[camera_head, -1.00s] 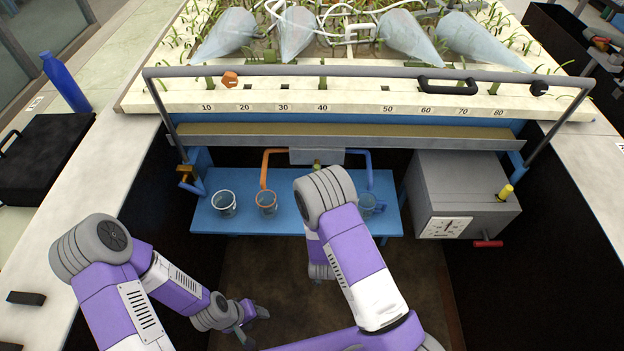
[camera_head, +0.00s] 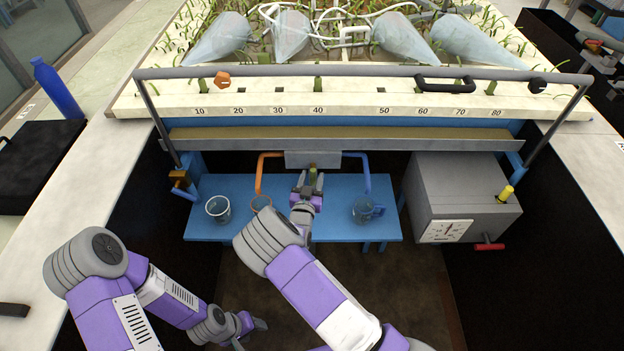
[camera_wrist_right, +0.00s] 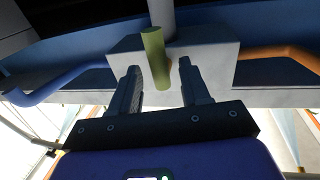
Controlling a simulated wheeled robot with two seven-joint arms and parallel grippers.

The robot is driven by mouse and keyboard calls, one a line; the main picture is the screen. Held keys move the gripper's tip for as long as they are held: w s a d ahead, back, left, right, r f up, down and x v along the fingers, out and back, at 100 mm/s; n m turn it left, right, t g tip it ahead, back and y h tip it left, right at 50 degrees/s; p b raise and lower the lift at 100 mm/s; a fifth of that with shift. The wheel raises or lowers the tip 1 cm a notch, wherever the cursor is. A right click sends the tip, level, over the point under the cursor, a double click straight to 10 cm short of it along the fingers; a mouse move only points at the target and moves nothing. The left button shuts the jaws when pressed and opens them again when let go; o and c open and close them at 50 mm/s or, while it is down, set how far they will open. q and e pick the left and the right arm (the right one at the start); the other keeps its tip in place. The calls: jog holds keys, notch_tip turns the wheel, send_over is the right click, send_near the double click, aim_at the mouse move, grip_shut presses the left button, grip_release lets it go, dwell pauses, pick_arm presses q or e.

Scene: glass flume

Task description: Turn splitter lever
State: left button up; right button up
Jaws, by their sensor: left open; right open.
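The splitter is a grey box (camera_head: 326,158) under the flume edge, with an orange pipe on its left and a blue pipe on its right in the head view. Its olive-green lever (camera_head: 313,172) sticks out at the front. My right gripper (camera_head: 309,184) is open at the lever. In the right wrist view the lever (camera_wrist_right: 154,55) shows between the two open fingers, nearer the left one; I cannot tell whether they touch it. The splitter box (camera_wrist_right: 215,60) is behind. My left gripper (camera_head: 250,331) is open and low at the bottom, away from the splitter.
A blue shelf (camera_head: 340,228) below the splitter carries a clear cup (camera_head: 218,208), an orange-rimmed cup (camera_head: 260,203) and a blue cup (camera_head: 364,209). A grey box (camera_head: 465,195) with a dial and red handle stands right. A grey rail (camera_head: 350,72) crosses above.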

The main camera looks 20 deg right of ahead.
jog(key=shift+w+d, duration=0.15)
jog(key=shift+w, duration=0.2)
grip_shut()
jog(key=shift+m, duration=0.3)
jog(key=m+b, duration=0.2)
jog(key=m, duration=0.1)
jog(key=shift+g, duration=0.4)
jog(key=shift+m+y+b, duration=0.4)
jog(key=shift+m+b, duration=1.1)
jog(key=shift+a+r, duration=0.1)
jog(key=shift+a, duration=0.1)
